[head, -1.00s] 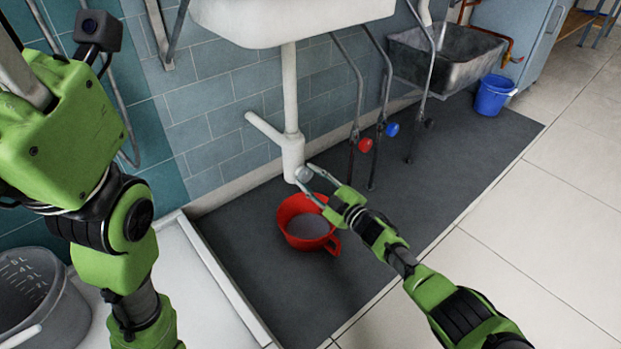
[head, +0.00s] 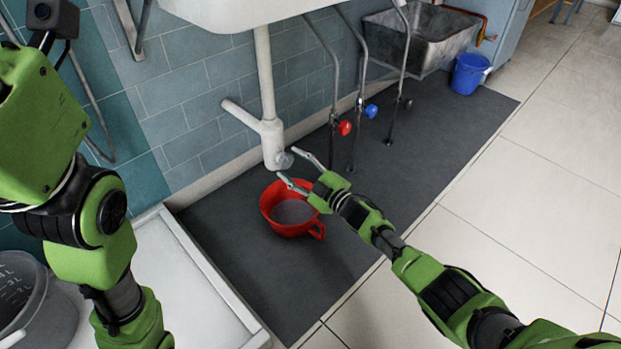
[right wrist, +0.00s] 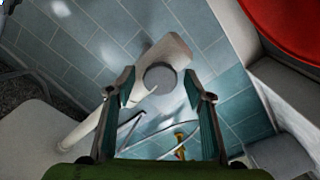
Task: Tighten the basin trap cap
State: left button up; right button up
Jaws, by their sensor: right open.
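The white basin trap (head: 271,140) hangs under the basin (head: 250,12), with its grey round cap (head: 285,160) at the lower end. My right gripper (head: 287,163) is open, its two thin fingers spread at the cap. In the right wrist view the cap (right wrist: 160,78) shows between the fingertips of the right gripper (right wrist: 158,88), with a gap on either side. I cannot tell how far the tips reach past its face. The left arm stands at the left, its gripper out of frame.
A red container (head: 290,208) with grey contents stands on the dark mat (head: 370,180) below the gripper. Pipes with a red valve knob (head: 344,128) and a blue one (head: 371,111) stand to the right. A metal sink (head: 425,38) and blue bucket (head: 469,74) are farther back.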

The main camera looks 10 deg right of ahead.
jog(key=v, duration=1.1)
jog(key=shift+s, duration=0.1)
